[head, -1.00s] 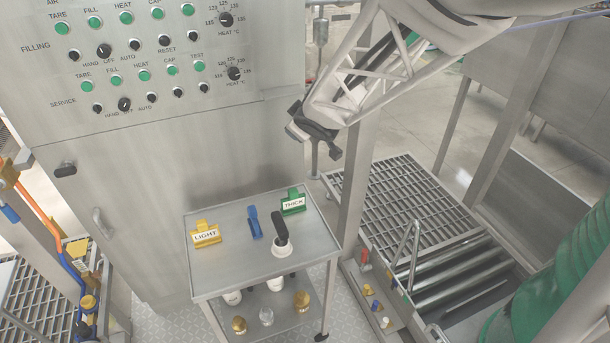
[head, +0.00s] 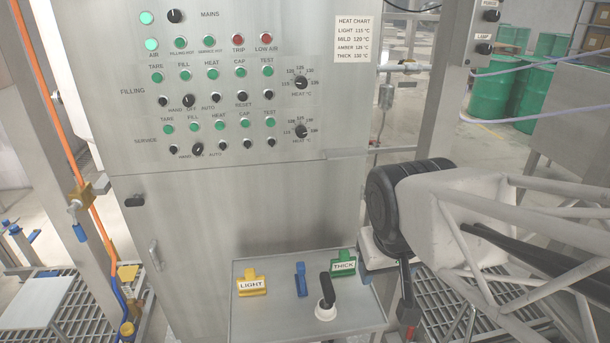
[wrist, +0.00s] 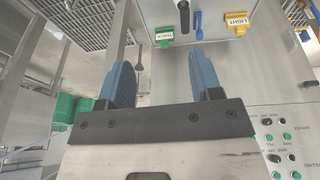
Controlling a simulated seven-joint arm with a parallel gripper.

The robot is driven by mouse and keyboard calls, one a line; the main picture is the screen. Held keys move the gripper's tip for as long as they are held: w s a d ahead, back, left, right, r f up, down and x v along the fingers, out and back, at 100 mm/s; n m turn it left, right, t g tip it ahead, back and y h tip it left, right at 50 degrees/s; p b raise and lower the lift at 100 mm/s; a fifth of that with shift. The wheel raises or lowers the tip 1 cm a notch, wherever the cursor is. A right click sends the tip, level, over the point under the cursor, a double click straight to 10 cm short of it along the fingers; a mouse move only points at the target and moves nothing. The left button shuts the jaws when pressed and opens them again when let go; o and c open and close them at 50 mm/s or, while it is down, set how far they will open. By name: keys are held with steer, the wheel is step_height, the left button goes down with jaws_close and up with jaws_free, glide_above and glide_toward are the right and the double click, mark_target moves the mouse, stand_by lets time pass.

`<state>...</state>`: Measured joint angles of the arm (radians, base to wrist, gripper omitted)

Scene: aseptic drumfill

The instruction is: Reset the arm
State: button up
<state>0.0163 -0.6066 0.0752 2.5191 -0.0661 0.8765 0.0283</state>
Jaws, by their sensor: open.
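My gripper shows in the wrist view (wrist: 160,62) with its two blue fingers spread apart and nothing between them. In the head view my arm comes in from the right, with its dark wrist joint in front of the cabinet's right side; the fingers cannot be made out clearly there. The small cart (head: 250,322) stands below and left of the arm. On it are the yellow LIGHT tag (head: 252,284), a blue clip-like piece (head: 301,279), the green THICK tag (head: 343,263) and a black-handled tool in a white holder (head: 326,311).
The steel control cabinet (head: 210,225) with green buttons and dials fills the middle. A heat chart (head: 354,39) is on its upper right. A steel post (head: 452,90) rises near my arm. Green drums (head: 495,92) stand at the back right. Grating lies low on both sides.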

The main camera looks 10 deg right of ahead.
steer(key=shift+s+a+g+y, duration=0.15)
steer(key=shift+s+a, duration=0.1)
steer(key=shift+s, duration=0.3)
steer(key=shift+s+a+g+y, duration=0.15)
steer(key=shift+s+a, duration=0.1)
steer(key=shift+s, duration=0.3)
stand_by(0.6)
